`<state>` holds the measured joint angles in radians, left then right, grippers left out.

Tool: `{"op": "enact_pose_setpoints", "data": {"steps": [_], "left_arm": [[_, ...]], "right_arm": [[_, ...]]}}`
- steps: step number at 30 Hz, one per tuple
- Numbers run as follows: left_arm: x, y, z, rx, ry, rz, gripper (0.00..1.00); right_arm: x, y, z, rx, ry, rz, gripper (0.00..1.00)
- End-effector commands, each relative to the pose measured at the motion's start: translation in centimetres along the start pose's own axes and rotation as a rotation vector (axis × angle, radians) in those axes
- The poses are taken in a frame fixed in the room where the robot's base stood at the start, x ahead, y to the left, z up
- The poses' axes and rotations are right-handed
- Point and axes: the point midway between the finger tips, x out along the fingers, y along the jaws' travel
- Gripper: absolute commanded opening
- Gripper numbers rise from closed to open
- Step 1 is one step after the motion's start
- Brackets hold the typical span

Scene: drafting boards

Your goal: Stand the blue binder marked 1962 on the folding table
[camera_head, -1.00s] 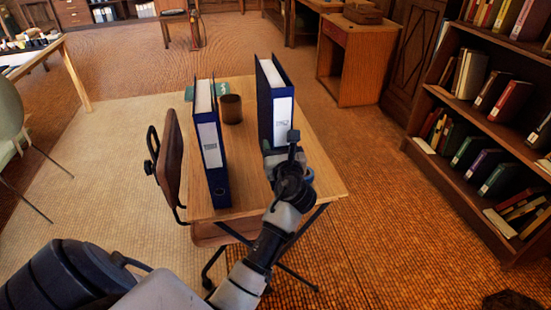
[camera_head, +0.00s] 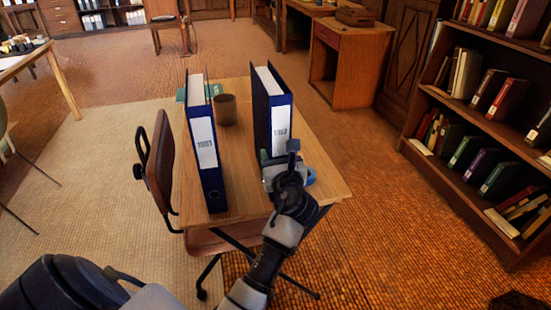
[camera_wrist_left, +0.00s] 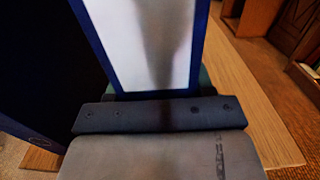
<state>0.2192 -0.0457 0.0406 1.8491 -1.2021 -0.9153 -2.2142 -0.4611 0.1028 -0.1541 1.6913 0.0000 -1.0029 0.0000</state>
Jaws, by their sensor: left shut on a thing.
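Two blue binders with white spine labels show at the folding table (camera_head: 240,195). The right binder (camera_head: 260,115) is upright, and its label reads as 1962, though small. The left binder (camera_head: 214,190) stands near the table's left edge with another number, perhaps 1981. My left gripper (camera_head: 280,165) is shut on the right binder, low on its spine. In the left wrist view the binder's white label and blue edges (camera_wrist_left: 196,45) rise behind the gripper (camera_wrist_left: 160,112). The gripper hides the binder's foot, so I cannot tell whether it touches the tabletop. My right gripper is not in view.
A brown cup (camera_head: 225,110) and a green object (camera_head: 181,95) are at the table's back left. A blue round object (camera_head: 310,176) shows right of my gripper. A chair (camera_head: 160,160) stands against the left side. The tabletop's right part is clear. A bookcase (camera_head: 470,140) stands further right.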

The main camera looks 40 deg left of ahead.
Motion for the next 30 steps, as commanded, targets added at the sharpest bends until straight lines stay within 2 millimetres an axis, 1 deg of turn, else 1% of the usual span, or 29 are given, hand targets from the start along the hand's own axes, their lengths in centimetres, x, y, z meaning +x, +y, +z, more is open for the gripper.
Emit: {"op": "enact_pose_setpoints", "data": {"steps": [5, 11, 12, 17, 26, 28, 29, 30], "left_arm": [[-0.02, -0.02, 0.23, -0.001, -0.005, -0.001, 0.09], [-0.01, -0.01, 0.02, 0.0, -0.004, 0.0, 0.09], [-0.01, 0.0, -0.26, 0.002, 0.0, 0.0, 0.55], [-0.01, 0.0, -0.23, 0.001, 0.0, 0.0, 0.79], [0.0, -0.01, -0.03, -0.001, -0.001, 0.0, 0.79], [-0.25, -0.02, 0.07, 0.0, 0.0, -0.001, 0.79], [-0.45, -0.02, 0.06, 0.001, 0.001, -0.001, 0.79], [-0.77, -0.02, 0.08, 0.002, 0.001, -0.001, 0.79]], "right_arm": [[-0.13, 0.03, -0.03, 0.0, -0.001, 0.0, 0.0], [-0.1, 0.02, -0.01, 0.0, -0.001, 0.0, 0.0], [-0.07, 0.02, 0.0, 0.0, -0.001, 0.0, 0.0], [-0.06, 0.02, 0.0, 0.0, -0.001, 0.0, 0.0], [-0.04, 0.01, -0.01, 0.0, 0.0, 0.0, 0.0], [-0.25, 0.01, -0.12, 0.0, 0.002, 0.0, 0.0], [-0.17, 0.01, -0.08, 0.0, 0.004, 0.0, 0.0], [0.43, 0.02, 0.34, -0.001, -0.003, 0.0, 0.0]]}}
